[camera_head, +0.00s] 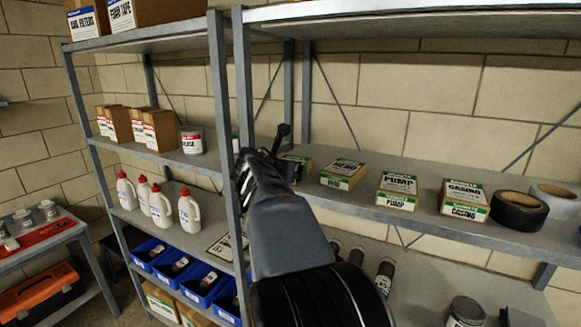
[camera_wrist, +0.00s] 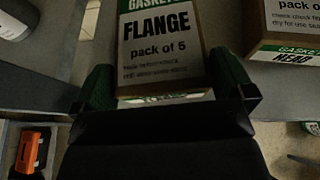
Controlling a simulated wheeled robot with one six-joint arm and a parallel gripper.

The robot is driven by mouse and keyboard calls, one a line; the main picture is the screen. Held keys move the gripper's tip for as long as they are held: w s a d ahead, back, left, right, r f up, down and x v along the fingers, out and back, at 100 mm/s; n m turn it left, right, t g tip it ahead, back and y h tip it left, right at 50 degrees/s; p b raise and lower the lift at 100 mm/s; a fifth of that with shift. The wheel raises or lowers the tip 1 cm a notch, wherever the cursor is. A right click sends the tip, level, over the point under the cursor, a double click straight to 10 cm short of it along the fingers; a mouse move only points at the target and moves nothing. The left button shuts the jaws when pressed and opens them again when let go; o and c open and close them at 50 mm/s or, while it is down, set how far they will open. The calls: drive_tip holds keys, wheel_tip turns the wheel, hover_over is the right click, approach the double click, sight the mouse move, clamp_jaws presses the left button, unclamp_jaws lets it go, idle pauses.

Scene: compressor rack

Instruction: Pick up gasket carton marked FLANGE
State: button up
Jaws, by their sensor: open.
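The gasket carton marked FLANGE (camera_wrist: 160,45) is brown with a white and green label reading "pack of 5", and lies on a grey shelf. In the wrist view it sits between the two fingers of my gripper (camera_wrist: 166,88). The fingers are open, one on each side of its near end; I cannot tell whether they touch it. In the head view my gripper (camera_head: 262,160) reaches to the shelf's left end and hides most of the carton, whose edge (camera_head: 298,160) shows just beyond it.
A similar carton marked HEAD (camera_head: 343,173) stands to the right, also in the wrist view (camera_wrist: 292,30). PUMP (camera_head: 397,190) and CASING (camera_head: 464,198) cartons and tape rolls (camera_head: 518,210) follow. A rack upright (camera_head: 243,90) stands close beside my arm.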

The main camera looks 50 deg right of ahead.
drive_tip(key=shift+x, duration=0.95)
drive_tip(key=shift+c, duration=0.5)
drive_tip(key=c, duration=0.4)
drive_tip(key=shift+c, duration=0.6)
drive_tip(key=shift+r, duration=0.15)
